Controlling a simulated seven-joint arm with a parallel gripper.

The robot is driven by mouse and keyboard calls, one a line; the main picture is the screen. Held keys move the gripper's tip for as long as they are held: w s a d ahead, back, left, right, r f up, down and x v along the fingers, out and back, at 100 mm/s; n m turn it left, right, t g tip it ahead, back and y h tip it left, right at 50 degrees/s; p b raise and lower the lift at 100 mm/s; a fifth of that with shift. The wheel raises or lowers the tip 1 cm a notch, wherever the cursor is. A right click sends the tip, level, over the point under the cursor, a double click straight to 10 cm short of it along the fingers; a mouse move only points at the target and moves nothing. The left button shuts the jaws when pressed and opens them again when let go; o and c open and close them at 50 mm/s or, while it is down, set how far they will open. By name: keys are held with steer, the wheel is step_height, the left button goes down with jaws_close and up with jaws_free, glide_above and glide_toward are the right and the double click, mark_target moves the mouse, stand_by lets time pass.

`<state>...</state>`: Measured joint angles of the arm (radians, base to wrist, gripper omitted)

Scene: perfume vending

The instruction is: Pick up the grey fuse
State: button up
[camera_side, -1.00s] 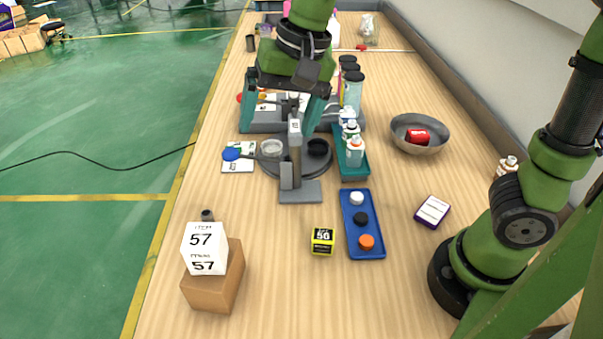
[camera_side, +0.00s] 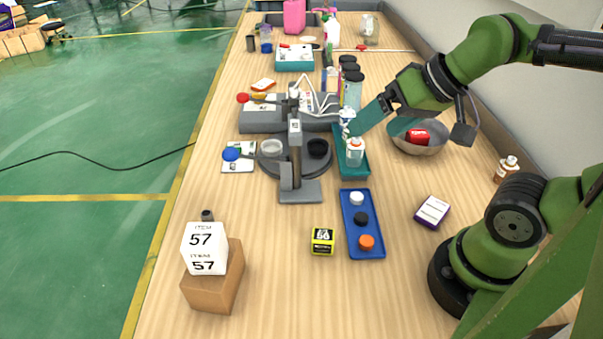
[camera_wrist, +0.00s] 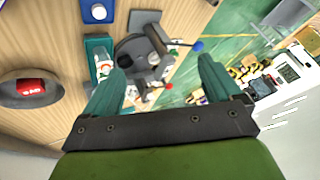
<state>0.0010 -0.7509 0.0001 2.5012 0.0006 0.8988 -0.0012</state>
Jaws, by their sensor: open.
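I cannot pick out a grey fuse for certain. A small dark grey cylinder (camera_side: 207,215) stands at the table's left side, just behind a white cube marked 57. My gripper (camera_wrist: 160,68) is open and empty in the wrist view. In the side view its teal fingers (camera_side: 372,113) are at the right, above the area between the teal tray and the metal bowl, well away from the cylinder. The cylinder cannot be made out in the wrist view.
The white cube (camera_side: 205,248) sits on a brown box (camera_side: 228,278). A dark round stand (camera_side: 268,167) with a grey post is mid-table. A teal tray (camera_side: 354,172) holds bottles; a blue tray (camera_side: 351,226) holds caps.

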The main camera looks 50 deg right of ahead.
stand_by(0.4)
steer(key=c, duration=0.6)
steer(key=shift+c, duration=0.2)
steer(key=n+t, duration=0.4)
steer(key=n, duration=2.8)
glide_above(212, 218)
steer(key=s+d, duration=0.5)
steer(key=d, duration=0.3)
step_height(212, 218, down, 17)
steer(key=a+f+n+y, duration=0.1)
steer(key=n, duration=0.2)
steer(key=a+f+n+y, duration=0.1)
steer(key=a+n, duration=0.1)
steer(key=n, duration=0.2)
steer(key=a+f+n+t, duration=0.1)
steer(key=n, duration=0.2)
steer(key=shift+a+f+y, duration=0.3)
steer(key=shift+a+y, duration=0.05)
steer(key=shift+y, duration=0.05)
steer(key=n, duration=0.1)
steer(key=a+n, duration=0.1)
steer(key=shift+f+n, duration=0.3)
steer(key=shift+x, duration=3.65)
